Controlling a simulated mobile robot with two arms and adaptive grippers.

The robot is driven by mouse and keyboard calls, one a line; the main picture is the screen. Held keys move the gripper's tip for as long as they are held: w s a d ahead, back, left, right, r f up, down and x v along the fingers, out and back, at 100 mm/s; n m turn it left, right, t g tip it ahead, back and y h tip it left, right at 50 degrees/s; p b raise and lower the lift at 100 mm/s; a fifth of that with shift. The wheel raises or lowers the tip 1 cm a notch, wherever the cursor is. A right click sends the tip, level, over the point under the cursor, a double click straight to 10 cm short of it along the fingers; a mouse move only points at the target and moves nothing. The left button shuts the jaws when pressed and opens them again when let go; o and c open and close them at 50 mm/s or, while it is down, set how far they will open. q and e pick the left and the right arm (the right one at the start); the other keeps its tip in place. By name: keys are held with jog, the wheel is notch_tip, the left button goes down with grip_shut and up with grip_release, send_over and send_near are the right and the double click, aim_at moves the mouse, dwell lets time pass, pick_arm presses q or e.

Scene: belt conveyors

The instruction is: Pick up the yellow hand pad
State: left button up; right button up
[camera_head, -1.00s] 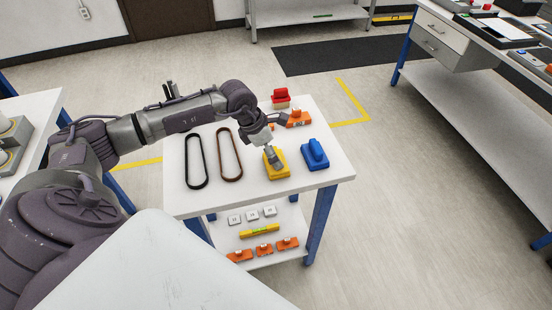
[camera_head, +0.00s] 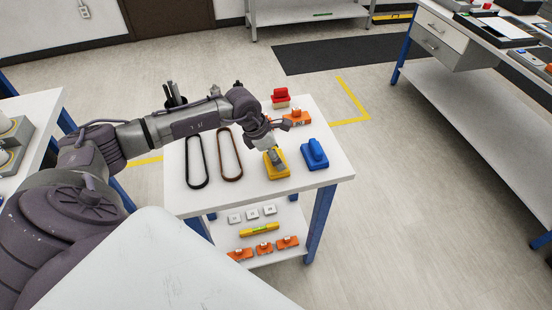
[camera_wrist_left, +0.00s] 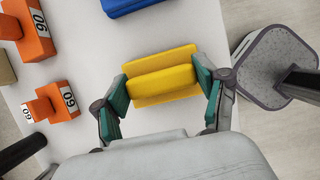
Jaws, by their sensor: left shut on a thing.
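The yellow hand pad (camera_head: 277,170) lies on the white table top, and it also shows in the left wrist view (camera_wrist_left: 160,75). My left gripper (camera_head: 272,155) comes down on it from above. In the left wrist view its two green-padded fingers (camera_wrist_left: 163,92) are closed against the two ends of the pad's raised grip. The gripper partly hides the pad in the head view. I cannot tell any gap between the pad and the table. My right gripper is in neither view.
A blue hand pad (camera_head: 315,155) sits right of the yellow one. A black belt (camera_head: 196,160) and a brown belt (camera_head: 229,154) lie to the left. The lower shelf (camera_head: 269,220) holds several small parts.

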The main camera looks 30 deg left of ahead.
pick_arm(q)
jog(key=shift+r, duration=0.1)
notch_tip(320, 180, up, 4)
jog(key=shift+w+b, duration=0.1)
jog(key=shift+b, duration=0.85)
jog(key=s+d+r+b, duration=0.2)
jog(key=s+d+r, duration=0.5)
jog(key=d, duration=0.2)
jog(key=shift+d+b, duration=0.25)
jog(key=shift+b, duration=0.05)
